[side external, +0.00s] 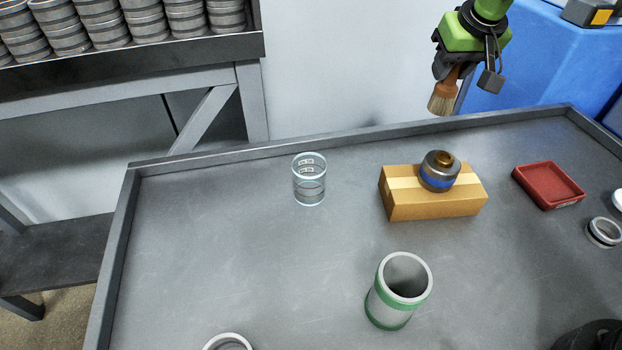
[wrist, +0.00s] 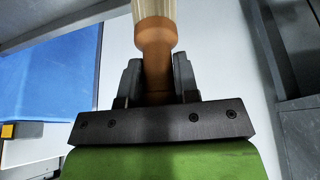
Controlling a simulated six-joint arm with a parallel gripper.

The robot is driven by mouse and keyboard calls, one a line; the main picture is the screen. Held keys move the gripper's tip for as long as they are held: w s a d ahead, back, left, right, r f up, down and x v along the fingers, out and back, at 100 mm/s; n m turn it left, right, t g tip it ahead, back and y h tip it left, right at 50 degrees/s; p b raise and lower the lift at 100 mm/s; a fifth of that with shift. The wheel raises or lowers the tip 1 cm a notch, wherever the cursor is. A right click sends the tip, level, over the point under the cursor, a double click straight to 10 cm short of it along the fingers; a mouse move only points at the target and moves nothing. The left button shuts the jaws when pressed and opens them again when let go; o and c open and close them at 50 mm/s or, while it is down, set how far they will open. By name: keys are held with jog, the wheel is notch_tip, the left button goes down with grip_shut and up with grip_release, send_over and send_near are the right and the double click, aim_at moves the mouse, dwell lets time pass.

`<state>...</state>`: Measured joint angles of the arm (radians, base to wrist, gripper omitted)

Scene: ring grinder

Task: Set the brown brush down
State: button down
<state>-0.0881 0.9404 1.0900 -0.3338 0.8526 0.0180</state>
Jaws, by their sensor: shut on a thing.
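The brown brush (side external: 443,98) is held in my gripper (side external: 451,70), high above the table's far edge in the side external view. Its bristles point down and slightly to the left. In the wrist view the brush (wrist: 156,45) shows its brown handle between the two fingers of my gripper (wrist: 157,78), with pale bristles at the top of the picture. The gripper is shut on the handle. The brush touches nothing else that I can see. The rest of the handle is hidden by the gripper.
The grey table (side external: 230,260) has a raised rim and much free room at left.

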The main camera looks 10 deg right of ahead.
jog(key=s+a+n+y, duration=0.1)
jog(key=s+a+n, duration=0.2)
jog(key=s+a, duration=0.5)
jog(key=s+a+n+y, duration=0.15)
jog(key=s+a, duration=0.25)
jog(key=a, duration=0.8)
jog(key=s+a+n+y, duration=0.1)
jog(key=s+a+n, duration=0.2)
jog(key=s+a, duration=0.5)
jog(key=shift+g+h, duration=0.25)
jog(key=shift+g, duration=0.05)
jog(key=shift+s+f+x, duration=0.1)
jog(key=shift+s+x, duration=0.15)
jog(key=shift+x, duration=1.45)
jog(key=shift+s+f+x, duration=0.1)
jog(key=shift+s+x, duration=0.1)
jog(key=shift+x, duration=1.5)
jog(key=shift+s+f+x, duration=0.1)
jog(key=shift+s+x, duration=0.15)
jog(key=shift+x, duration=1.5)
jog(key=c, duration=0.9)
grip_release()
jog(key=shift+o, duration=0.2)
